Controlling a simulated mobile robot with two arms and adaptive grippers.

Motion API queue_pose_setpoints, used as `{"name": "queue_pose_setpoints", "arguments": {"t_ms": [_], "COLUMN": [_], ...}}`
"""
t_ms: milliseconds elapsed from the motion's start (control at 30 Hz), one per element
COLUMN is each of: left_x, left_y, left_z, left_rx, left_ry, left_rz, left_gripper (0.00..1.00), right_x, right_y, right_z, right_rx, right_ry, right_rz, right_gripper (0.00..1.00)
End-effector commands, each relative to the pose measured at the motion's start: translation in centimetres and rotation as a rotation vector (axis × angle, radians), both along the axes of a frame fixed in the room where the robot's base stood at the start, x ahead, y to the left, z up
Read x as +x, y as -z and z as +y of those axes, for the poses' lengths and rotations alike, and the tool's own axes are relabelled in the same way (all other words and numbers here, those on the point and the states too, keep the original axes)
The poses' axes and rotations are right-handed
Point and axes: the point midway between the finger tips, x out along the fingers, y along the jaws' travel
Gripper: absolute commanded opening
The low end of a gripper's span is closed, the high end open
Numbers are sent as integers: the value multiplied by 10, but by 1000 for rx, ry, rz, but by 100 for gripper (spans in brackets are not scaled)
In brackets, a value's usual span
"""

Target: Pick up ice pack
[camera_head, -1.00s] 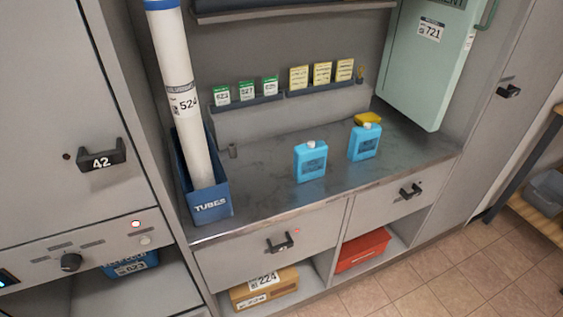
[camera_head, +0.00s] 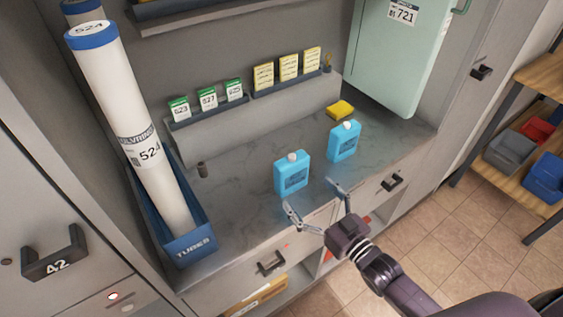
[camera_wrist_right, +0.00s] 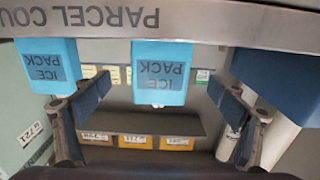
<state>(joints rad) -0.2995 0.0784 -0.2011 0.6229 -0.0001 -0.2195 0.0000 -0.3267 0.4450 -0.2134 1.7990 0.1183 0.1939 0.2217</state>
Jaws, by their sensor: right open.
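Two light-blue ice packs with white caps stand upright on the grey counter (camera_head: 235,210). The left ice pack (camera_head: 291,174) is nearer the counter's front edge, and the right ice pack (camera_head: 344,142) is farther back. My right gripper (camera_head: 313,198) is open and empty at the front edge, its fingers spread toward the packs. In the upside-down right wrist view, one ice pack (camera_wrist_right: 162,72) appears between the open fingers, apart from them, and the other ice pack (camera_wrist_right: 47,66) is beside the left finger. My left gripper is not in view.
A blue tubes box (camera_head: 188,243) with tall white tubes stands at the counter's left. A yellow object (camera_head: 340,110) lies behind the right pack. A pale green cabinet (camera_head: 400,60) hangs at the right. Drawer handles (camera_head: 271,263) protrude below the counter.

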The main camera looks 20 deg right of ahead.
Motion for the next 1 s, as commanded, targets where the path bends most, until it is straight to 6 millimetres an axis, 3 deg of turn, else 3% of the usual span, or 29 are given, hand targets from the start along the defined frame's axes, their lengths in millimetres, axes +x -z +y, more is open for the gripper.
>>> {"name": "queue_pose_setpoints", "arguments": {"t_ms": [233, 533, 700, 1000], "left_x": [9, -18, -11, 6], "left_y": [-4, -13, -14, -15], "left_z": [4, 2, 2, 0], "left_rx": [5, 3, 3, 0], "left_ry": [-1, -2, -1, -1], "left_rz": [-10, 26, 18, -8], "left_gripper": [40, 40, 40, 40], "right_x": [20, 55, 71, 73], "right_y": [-6, -8, -5, -4], "right_z": [8, 21, 27, 28], "right_rx": [4, 4, 2, 2], "right_ry": [-3, -3, -4, -4], "right_rz": [-10, -11, -9, -8], "right_gripper": [89, 89, 89, 87]}}
